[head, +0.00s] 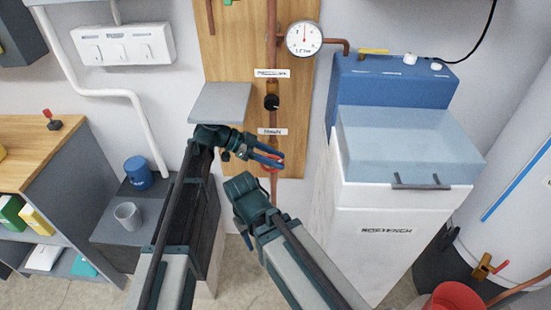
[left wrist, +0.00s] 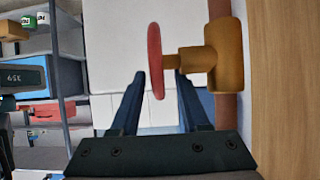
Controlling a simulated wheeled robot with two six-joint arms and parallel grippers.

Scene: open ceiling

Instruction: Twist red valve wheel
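The red valve wheel (left wrist: 154,62) shows edge-on in the left wrist view, on a short brass stem (left wrist: 185,62) that joins a brass valve body (left wrist: 226,55). My left gripper (left wrist: 160,80) is open. Its two blue fingers stand on either side of the wheel's lower rim, with gaps visible on both sides. In the head view my left gripper (head: 276,158) is at the lower part of the copper pipe, and its fingers hide most of the wheel.
A wooden board (head: 225,50) carries the copper pipe (head: 272,25), a gauge (head: 304,38) and a black knob (head: 271,102). A grey shelf (head: 220,103) juts out left of the pipe. A white cabinet (head: 375,220) with a blue top unit (head: 390,82) stands close on the right.

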